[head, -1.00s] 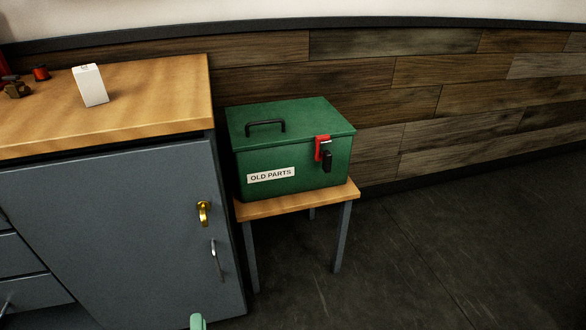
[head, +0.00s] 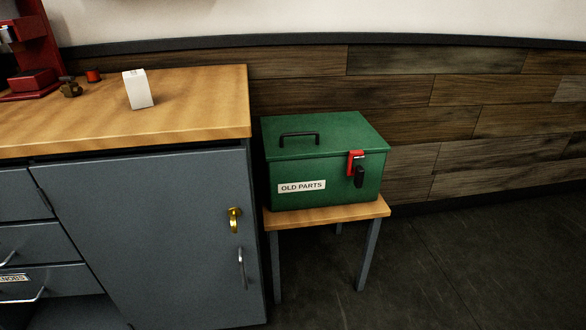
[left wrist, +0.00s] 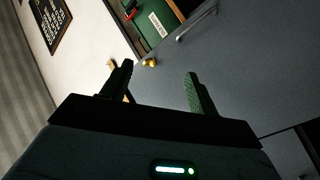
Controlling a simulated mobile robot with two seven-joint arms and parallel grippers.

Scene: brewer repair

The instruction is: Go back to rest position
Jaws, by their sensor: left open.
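My left gripper (left wrist: 160,90) shows in the left wrist view with its two fingers apart and nothing between them. It faces the grey cabinet door (left wrist: 240,70), with the brass lock (left wrist: 150,62) seen beyond the fingertips. No gripper shows in the head view now. My right gripper is in neither view.
A green OLD PARTS box (head: 330,160) with a red latch stands on a small wooden table (head: 330,214) beside the cabinet (head: 150,230). A white carton (head: 139,90) and a red machine (head: 38,50) stand on the wooden counter (head: 200,100). Floor at right is clear.

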